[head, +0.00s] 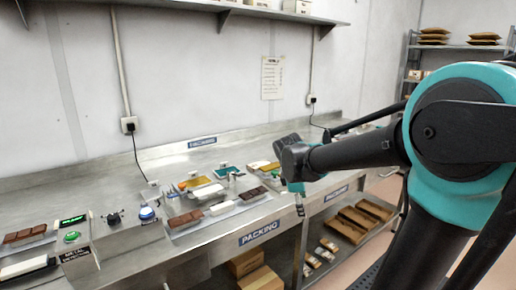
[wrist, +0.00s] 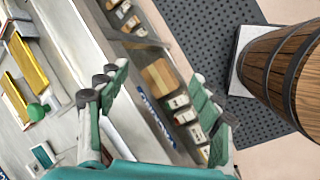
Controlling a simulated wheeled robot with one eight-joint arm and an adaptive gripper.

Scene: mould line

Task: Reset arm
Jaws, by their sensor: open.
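My arm reaches in from the right in the head view, its teal and black links crossing in front of the bench. My gripper (head: 297,190) is small and partly hidden at the far end of the arm, above the front edge of the bench. In the wrist view my gripper (wrist: 155,84) shows two teal fingers with grey and black pads, spread wide apart. Nothing is between them. Below lie the bench edge and the lower shelf.
The steel bench (head: 100,197) carries chocolate bars, coloured trays and a control box with a green button (head: 72,237). Cartons (head: 262,278) and brown trays (head: 352,225) sit underneath. A wooden barrel (wrist: 282,72) stands on the floor at right in the wrist view.

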